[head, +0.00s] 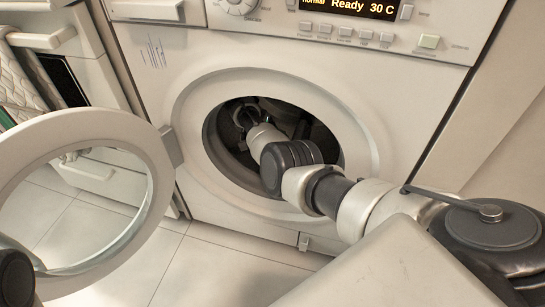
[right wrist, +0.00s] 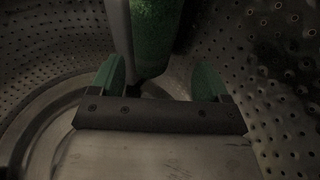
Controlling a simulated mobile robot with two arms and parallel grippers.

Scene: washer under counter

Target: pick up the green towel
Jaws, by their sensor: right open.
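The green towel (right wrist: 153,38) shows in the right wrist view as a dim green, textured shape at the top middle, inside the washer drum. My right gripper (right wrist: 160,80) is open, its two green fingers apart, with the towel just beyond and between them. I see no contact between the fingers and the towel. In the head view my right arm reaches through the round door opening, and the right gripper (head: 247,115) is dim inside the drum. The towel cannot be made out in the head view. My left gripper is not in view.
The washer (head: 225,40) has its round door (head: 150,150) swung open to the left. The perforated drum wall (right wrist: 270,60) lies close on both sides of the gripper. A pale upright strip (right wrist: 124,40) stands beside the towel.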

